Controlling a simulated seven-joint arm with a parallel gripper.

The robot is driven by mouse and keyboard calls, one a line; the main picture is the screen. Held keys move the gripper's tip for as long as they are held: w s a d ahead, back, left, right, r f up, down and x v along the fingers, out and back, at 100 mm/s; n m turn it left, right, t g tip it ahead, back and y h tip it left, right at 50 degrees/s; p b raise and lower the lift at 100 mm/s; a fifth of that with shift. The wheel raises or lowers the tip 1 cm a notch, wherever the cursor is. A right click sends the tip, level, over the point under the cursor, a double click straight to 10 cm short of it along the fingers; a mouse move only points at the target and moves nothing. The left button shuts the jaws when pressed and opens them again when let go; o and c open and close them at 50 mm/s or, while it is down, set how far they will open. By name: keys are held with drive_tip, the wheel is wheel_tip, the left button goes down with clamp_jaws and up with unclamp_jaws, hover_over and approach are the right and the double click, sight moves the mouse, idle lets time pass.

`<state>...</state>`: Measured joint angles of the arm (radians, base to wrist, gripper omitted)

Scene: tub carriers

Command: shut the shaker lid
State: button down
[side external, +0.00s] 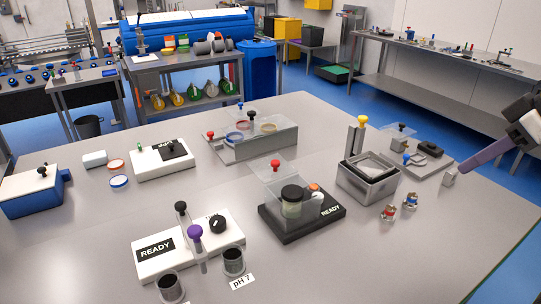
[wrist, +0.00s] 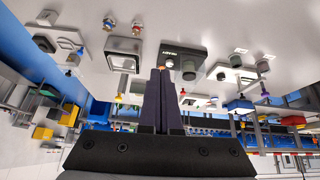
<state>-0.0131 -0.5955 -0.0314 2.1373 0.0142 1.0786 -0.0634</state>
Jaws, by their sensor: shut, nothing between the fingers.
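The shaker (side external: 300,222) is a dark base marked READY in the middle right of the table. It holds a black-capped jar (side external: 291,199) and has an orange button. Its clear lid (side external: 268,178), with a red knob (side external: 275,164), stands raised and tilted back. The shaker also shows in the wrist view (wrist: 183,53), inverted, beyond my fingertips. My gripper (side external: 463,167) is at the right, with its long purple fingers shut and empty. It is well apart from the lid.
A metal bath (side external: 367,188) with a yellow-knobbed post stands between my gripper and the shaker. Two small metal fittings (side external: 389,212) lie in front of it. A small grey block (side external: 452,177) is by my fingertips. A white READY unit (side external: 157,258) stands front left. The front right table is clear.

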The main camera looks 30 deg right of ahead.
drive_tip(key=w+a+r+n, duration=0.1)
drive_tip(key=w+a+r, duration=0.1)
drive_tip(key=w+r, duration=0.7)
drive_tip(key=n+g+y, duration=0.1)
drive_tip(key=n+g, duration=0.2)
hover_over(266, 166)
wheel_tip(266, 166, down, 15)
drive_tip(key=x, duration=0.6)
drive_tip(key=s+x, duration=0.1)
drive_tip(key=x, duration=0.2)
drive_tip(key=shift+d+f, duration=0.15)
drive_tip(key=shift+s+d, duration=0.3)
drive_tip(key=shift+s, duration=0.45)
drive_tip(key=shift+s+d, duration=0.25)
drive_tip(key=shift+s, duration=0.45)
